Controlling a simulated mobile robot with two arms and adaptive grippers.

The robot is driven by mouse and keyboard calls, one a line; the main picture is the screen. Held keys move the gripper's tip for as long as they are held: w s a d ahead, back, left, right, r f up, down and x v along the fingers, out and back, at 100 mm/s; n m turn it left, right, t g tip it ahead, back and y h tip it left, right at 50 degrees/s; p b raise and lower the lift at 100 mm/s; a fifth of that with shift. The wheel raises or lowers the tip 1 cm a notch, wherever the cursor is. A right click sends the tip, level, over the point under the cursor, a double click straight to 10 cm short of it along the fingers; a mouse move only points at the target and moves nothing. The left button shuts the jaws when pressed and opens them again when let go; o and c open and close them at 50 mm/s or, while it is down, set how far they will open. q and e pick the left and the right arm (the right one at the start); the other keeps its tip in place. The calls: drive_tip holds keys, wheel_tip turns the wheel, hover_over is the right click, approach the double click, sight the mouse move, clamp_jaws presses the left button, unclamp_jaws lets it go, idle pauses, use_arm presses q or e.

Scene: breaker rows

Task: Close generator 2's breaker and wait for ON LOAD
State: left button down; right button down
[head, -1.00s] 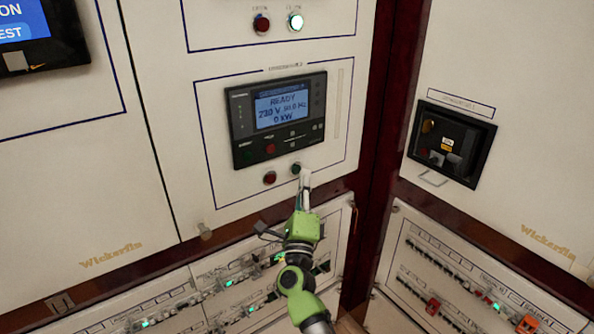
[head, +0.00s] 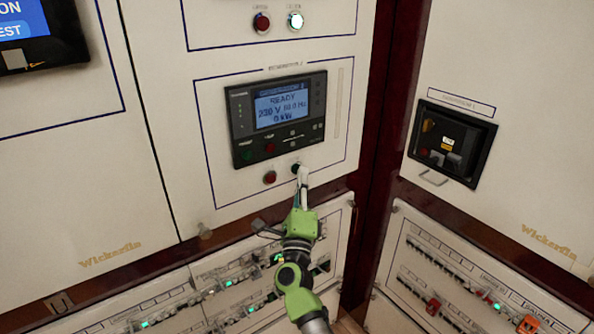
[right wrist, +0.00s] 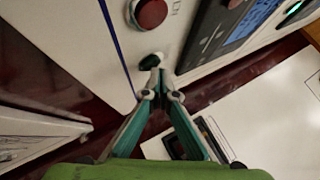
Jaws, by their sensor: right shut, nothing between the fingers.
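Generator 2's control unit (head: 278,117) is a dark box on the white panel; its screen (head: 283,106) reads READY, 230 V and 0 kW. Below it sit a red button (head: 269,178) and a dark green button (head: 295,168). My right gripper (head: 301,172) is shut and empty, its tips at the green button and partly covering it. In the right wrist view the closed fingertips (right wrist: 158,72) are right at the green button (right wrist: 151,61); I cannot tell whether it is pressed in. The red button (right wrist: 151,13) is above it. My left gripper is not in view.
Above are another red button (head: 261,22) and a lit white-green button (head: 295,21). Rows of small breakers (head: 235,282) line the lower panels. A dark recessed breaker unit (head: 451,143) with a handle is on the right panel. A blue screen (head: 22,22) is at upper left.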

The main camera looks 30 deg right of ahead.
drive_tip(key=shift+w, duration=0.45)
idle(0.5)
drive_tip(key=shift+s, duration=0.85)
drive_tip(key=s+p, duration=0.1)
drive_tip(key=s, duration=0.4)
drive_tip(key=shift+d+p, duration=0.2)
drive_tip(key=shift+p, duration=0.2)
drive_tip(key=shift+f, duration=0.1)
idle(0.5)
